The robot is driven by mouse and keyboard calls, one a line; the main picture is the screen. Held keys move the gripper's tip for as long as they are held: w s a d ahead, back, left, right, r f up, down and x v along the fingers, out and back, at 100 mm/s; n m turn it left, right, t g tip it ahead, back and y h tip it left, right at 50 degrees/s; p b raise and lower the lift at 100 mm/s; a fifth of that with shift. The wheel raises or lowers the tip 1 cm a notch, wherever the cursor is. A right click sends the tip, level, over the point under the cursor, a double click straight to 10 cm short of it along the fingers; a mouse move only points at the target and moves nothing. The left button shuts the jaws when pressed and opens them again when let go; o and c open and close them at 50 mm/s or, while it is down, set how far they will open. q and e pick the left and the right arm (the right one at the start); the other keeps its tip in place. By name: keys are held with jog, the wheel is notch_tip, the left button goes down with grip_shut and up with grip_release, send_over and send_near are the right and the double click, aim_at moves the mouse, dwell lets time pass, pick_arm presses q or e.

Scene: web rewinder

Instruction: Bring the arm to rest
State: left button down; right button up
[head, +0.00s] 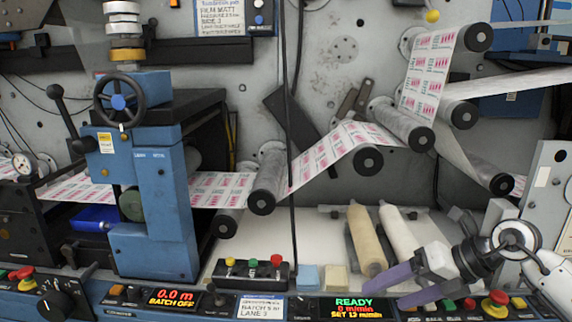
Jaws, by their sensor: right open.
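My right arm (505,245) comes in from the right edge, low in the head view. Its gripper (384,293) has two purple fingers that point left and stand apart. Nothing shows between them. The fingers are over the front of the machine, close to the control panel (215,306) and below the two loose rolls. I cannot tell whether a finger touches the panel. My left gripper is not in view.
A cream roll (368,240) and a white roll (402,235) lie just behind the gripper. The printed web (335,150) runs over several rollers above. A button box (252,273), a blue block (308,277) and a cream block (335,279) stand left of the fingers. A red stop button (496,299) is under the arm.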

jog(key=s+a+m+t+y, duration=0.1)
jog(key=s+a+m+y, duration=0.2)
jog(key=a+y, duration=0.3)
jog(key=s+a+m+t+y, duration=0.2)
jog(key=s+a+y, duration=0.1)
jog(key=a, duration=0.6)
jog(key=s+d+f+m+t+h, duration=0.35)
jog(key=d+f+m+h, duration=0.2)
jog(key=f+m, duration=0.5)
jog(key=s+d+f+m+t+h, duration=0.2)
jog(key=d+f+m+t+h, duration=0.35)
jog(key=m, duration=0.75)
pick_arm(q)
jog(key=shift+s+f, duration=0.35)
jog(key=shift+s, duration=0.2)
pick_arm(e)
jog(key=s+f+m+g+h, duration=0.2)
jog(key=s+f+m+g, duration=0.3)
jog(key=s+f, duration=1)
jog(key=g, duration=0.2)
jog(key=shift+s+a+m+g+h, duration=0.2)
jog(key=shift+s+m+g+h, duration=0.15)
jog(key=shift+s+g+h, duration=0.05)
